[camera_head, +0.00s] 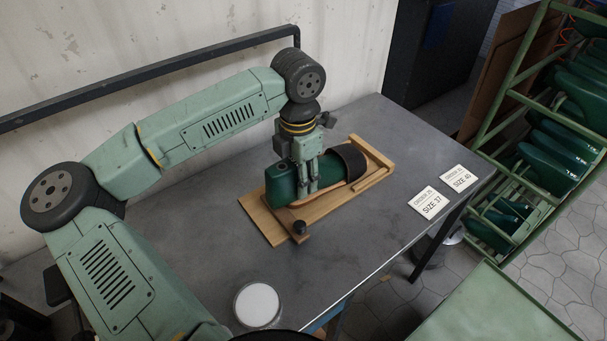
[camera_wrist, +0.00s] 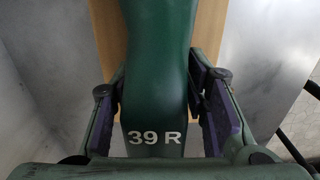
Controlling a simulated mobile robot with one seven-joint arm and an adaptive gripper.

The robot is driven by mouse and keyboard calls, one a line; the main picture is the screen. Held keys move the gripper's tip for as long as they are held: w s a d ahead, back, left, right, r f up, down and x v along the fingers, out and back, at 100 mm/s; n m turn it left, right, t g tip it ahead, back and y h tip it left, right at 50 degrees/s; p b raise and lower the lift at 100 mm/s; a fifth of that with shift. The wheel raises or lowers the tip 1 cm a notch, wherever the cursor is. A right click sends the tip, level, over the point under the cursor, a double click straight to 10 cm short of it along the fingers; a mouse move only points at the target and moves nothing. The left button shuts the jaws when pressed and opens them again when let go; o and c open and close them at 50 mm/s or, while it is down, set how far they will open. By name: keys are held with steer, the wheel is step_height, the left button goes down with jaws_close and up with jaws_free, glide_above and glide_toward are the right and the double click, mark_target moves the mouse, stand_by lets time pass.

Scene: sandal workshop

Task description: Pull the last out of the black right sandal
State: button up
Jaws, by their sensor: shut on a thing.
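The last (camera_head: 285,181) is dark green, with "39 R" in white on it in the wrist view (camera_wrist: 156,80). It lies in the black sandal (camera_head: 351,160), whose dark strap crosses over its front part at the right. The sandal sits on a wooden board (camera_head: 262,219) with a raised wooden edge. My gripper (camera_head: 309,187) comes down from above and is shut on the last, one finger on each side near the heel end. In the wrist view my fingers press the sides of the last. The sandal is not clearly visible there.
The board rests on a grey table (camera_head: 385,220). Two cards, "SIZE 37" (camera_head: 429,202) and "SIZE 40" (camera_head: 459,178), lie to the right. A round white-topped thing (camera_head: 257,304) is at the front. A green rack (camera_head: 520,150) with several green lasts stands right. A wall is behind.

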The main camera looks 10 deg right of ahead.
mark_target(276, 188)
steer(key=shift+s+a+r, duration=0.1)
steer(key=shift+a, duration=0.2)
steer(key=shift+a, duration=0.15)
steer(key=shift+s+a+b, duration=0.25)
steer(key=shift+a, duration=0.25)
steer(key=shift+s+a+b, duration=0.25)
steer(key=shift+a, duration=0.2)
steer(key=shift+a, duration=0.15)
steer(key=shift+s+a+r+b, duration=0.1)
steer(key=shift+s+a+b, duration=0.15)
steer(key=shift+a, duration=0.25)
steer(key=shift+s+a+b, duration=0.15)
steer(key=shift+s+a, duration=0.05)
steer(key=shift+a, duration=0.25)
steer(key=shift+a, duration=0.1)
steer(key=shift+s+a+b, duration=0.2)
steer(key=shift+s+a, duration=0.05)
steer(key=shift+a, duration=0.3)
steer(key=shift+s+a+b, duration=0.2)
steer(key=shift+a, duration=0.3)
steer(key=shift+r, duration=0.1)
